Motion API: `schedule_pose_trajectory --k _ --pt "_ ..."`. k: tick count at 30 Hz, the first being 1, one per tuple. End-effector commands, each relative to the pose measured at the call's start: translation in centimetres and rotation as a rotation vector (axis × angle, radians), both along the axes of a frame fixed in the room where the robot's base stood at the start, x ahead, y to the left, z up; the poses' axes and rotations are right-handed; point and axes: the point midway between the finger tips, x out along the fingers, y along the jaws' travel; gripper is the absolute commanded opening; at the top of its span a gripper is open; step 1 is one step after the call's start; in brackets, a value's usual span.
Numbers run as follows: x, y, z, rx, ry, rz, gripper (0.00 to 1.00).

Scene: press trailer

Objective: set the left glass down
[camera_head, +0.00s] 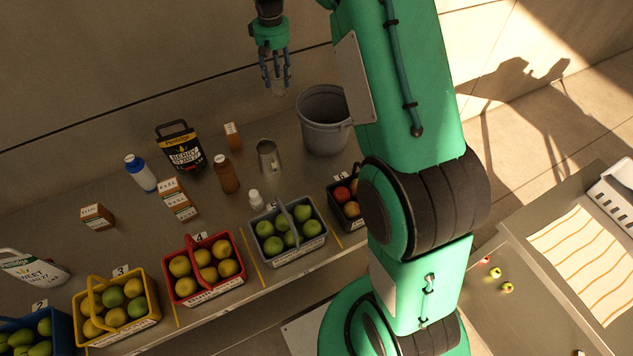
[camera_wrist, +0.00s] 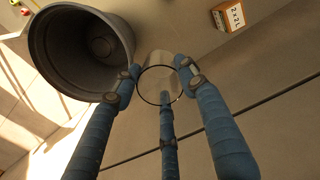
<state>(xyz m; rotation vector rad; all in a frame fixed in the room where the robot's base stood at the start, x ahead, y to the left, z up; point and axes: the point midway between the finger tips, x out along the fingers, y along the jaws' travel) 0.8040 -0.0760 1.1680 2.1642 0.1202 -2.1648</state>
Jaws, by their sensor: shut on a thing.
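My gripper (camera_head: 276,80) is at the top middle of the head view, pointing down above the back of the counter. Its blue fingers are shut on a clear glass (camera_head: 278,90), which hangs below the fingertips and is faint against the wall. In the wrist view the glass (camera_wrist: 159,82) shows its round rim, with my gripper's fingers (camera_wrist: 163,90) around it. The counter (camera_head: 60,220) lies below, with a gap under the glass. No second glass can be made out.
A grey bucket (camera_head: 322,122) stands close to the right of the gripper. A metal pitcher (camera_head: 268,158), a small carton (camera_head: 233,136), a brown bottle (camera_head: 227,175) and a black jug (camera_head: 181,150) stand nearby. Several fruit baskets, one red (camera_head: 182,290), line the front edge.

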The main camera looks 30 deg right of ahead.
Motion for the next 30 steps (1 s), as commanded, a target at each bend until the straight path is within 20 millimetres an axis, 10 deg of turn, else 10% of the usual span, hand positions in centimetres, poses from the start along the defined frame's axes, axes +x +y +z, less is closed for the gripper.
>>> schedule_pose_trajectory --k 30 --pt "-20.8 -1.5 0.1 0.001 0.001 -0.095 0.13"
